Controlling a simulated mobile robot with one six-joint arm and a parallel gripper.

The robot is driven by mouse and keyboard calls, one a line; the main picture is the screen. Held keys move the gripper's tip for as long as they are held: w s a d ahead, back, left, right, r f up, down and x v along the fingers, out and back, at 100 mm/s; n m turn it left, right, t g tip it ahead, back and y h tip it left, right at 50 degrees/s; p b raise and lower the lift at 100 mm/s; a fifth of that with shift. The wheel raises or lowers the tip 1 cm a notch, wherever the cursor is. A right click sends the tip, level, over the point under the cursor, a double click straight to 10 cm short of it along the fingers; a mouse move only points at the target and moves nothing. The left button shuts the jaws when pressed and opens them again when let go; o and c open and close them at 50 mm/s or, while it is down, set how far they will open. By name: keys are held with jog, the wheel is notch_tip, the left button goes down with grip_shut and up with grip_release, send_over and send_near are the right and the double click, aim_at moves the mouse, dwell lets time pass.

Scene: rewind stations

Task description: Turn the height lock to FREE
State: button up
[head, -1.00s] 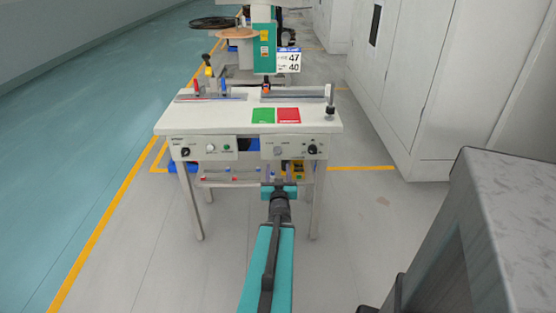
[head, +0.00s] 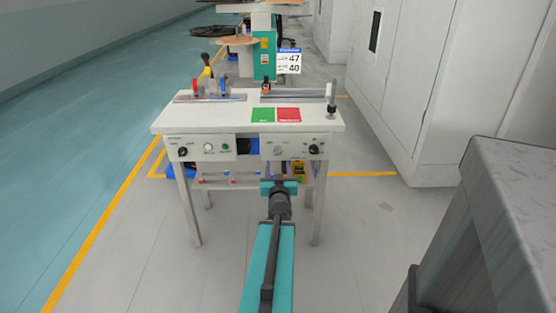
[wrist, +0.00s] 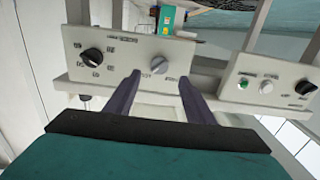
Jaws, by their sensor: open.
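The white bench carries a control panel (head: 290,150) on the right of its front in the head view. A grey knob (head: 278,151) and a black pointer knob (head: 314,149) sit on it. The wrist view shows this panel upside down, with the grey knob (wrist: 160,65) between and beyond my fingertips and the black knob (wrist: 92,57) to the left. My gripper (wrist: 160,78) is open and empty, apart from the grey knob. In the head view my gripper (head: 278,180) is low in front of the panel. The lettering is too small to read, so I cannot tell which knob is the height lock.
A second panel (head: 200,148) with a black knob and buttons is on the bench's left. Green (head: 263,115) and red (head: 288,115) pads lie on the bench top (head: 215,118). A grey block-like surface (head: 510,200) stands near at right. Floor left of the bench is clear.

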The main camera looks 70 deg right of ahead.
aim_at(278, 153)
jog(key=shift+d+f+b, duration=0.1)
jog(key=shift+b, duration=0.4)
jog(key=b+x, duration=0.2)
jog(key=x, duration=0.1)
jog(key=shift+w+d, duration=0.1)
jog(key=shift+d, duration=0.25)
jog(key=shift+x, duration=2.3)
jog(key=c, duration=1.1)
jog(key=shift+o, duration=0.2)
